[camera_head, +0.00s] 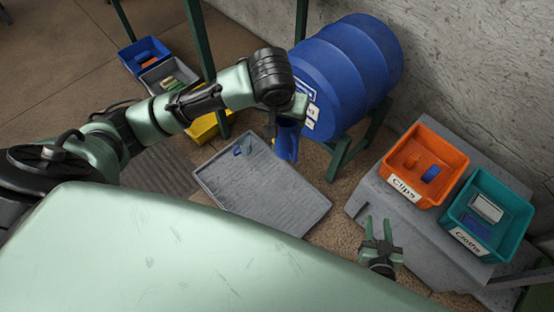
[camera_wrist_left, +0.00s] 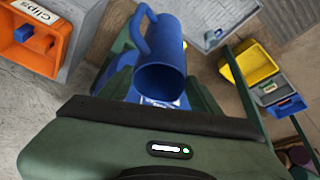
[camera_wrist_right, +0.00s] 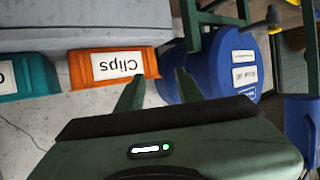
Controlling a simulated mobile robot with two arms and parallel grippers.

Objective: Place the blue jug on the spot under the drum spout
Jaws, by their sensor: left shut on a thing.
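The blue jug (camera_head: 287,145) hangs from my left gripper (camera_head: 285,115), in front of the drum's labelled end. In the left wrist view the jug (camera_wrist_left: 160,75) sits between the fingers, with its handle to the upper left. The blue drum (camera_head: 352,75) lies on its side on a green stand. Its spout is not clear in the head view, where my arm and gripper cover part of that area. A grey ribbed tray (camera_head: 275,195) lies on the floor below, with small blue pieces at its far edge. My right gripper (camera_head: 379,232) is open and empty.
An orange Clips bin (camera_head: 450,170) and a teal bin (camera_head: 507,245) stand on a grey platform (camera_head: 360,205) at right. Blue, grey and yellow bins (camera_head: 208,127) lie at the back left, near green posts. The tray's middle is clear.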

